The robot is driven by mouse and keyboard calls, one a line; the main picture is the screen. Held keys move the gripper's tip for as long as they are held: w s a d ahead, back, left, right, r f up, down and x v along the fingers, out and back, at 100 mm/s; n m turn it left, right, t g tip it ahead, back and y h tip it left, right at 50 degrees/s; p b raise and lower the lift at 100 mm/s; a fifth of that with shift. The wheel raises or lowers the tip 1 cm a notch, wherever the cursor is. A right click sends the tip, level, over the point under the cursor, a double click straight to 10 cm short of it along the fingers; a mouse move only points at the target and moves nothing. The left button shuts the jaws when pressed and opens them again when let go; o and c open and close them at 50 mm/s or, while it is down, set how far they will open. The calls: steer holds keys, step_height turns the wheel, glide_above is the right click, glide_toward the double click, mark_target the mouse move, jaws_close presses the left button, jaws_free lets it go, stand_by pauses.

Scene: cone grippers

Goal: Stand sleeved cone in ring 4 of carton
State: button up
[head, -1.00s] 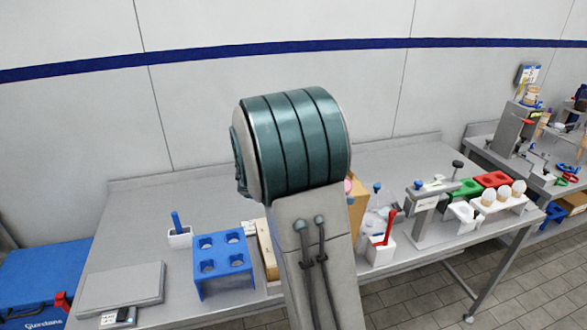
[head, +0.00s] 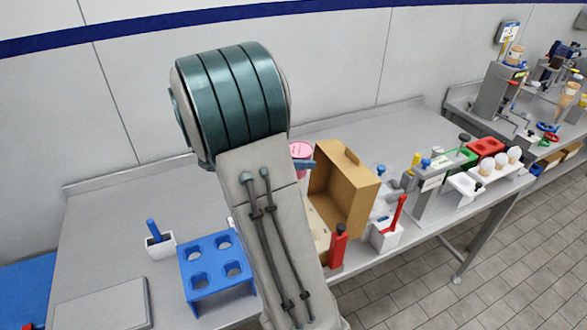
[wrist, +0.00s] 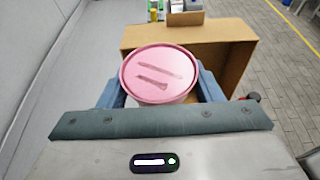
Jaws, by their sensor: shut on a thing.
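My gripper (wrist: 161,88) is shut on a pink round-topped thing (wrist: 158,70) with a pale side; its blue fingers show on both sides. Its lower part is hidden, so I cannot tell whether it is a sleeved cone. In the head view the pink top (head: 301,150) shows beside my arm, with a blue finger (head: 304,164) next to it. The brown carton (head: 346,190) stands just right of the gripper, its open side facing left. In the wrist view the carton (wrist: 222,42) lies beyond the held thing. Its rings, including ring 4, are hidden.
A blue four-hole rack (head: 215,298) and a white cup with a blue handle (head: 160,246) stand left of my arm. A red bottle (head: 338,247) and a white holder with a red handle (head: 386,235) stand near the front edge. Bare table lies behind the carton.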

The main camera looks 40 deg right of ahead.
steer(key=shift+s+f+b, duration=0.1)
steer(key=shift+f+b, duration=0.85)
steer(key=shift+f, duration=1.35)
step_height(320, 180, down, 8)
steer(key=b, duration=0.6)
steer(key=shift+f, duration=0.25)
steer(key=shift+a+f+b, duration=0.1)
steer(key=shift+f+b, duration=0.9)
steer(key=shift+f, duration=0.3)
steer(key=o, duration=1.1)
steer(key=b+v, duration=0.1)
steer(key=v, duration=1.3)
steer(key=shift+s, duration=0.1)
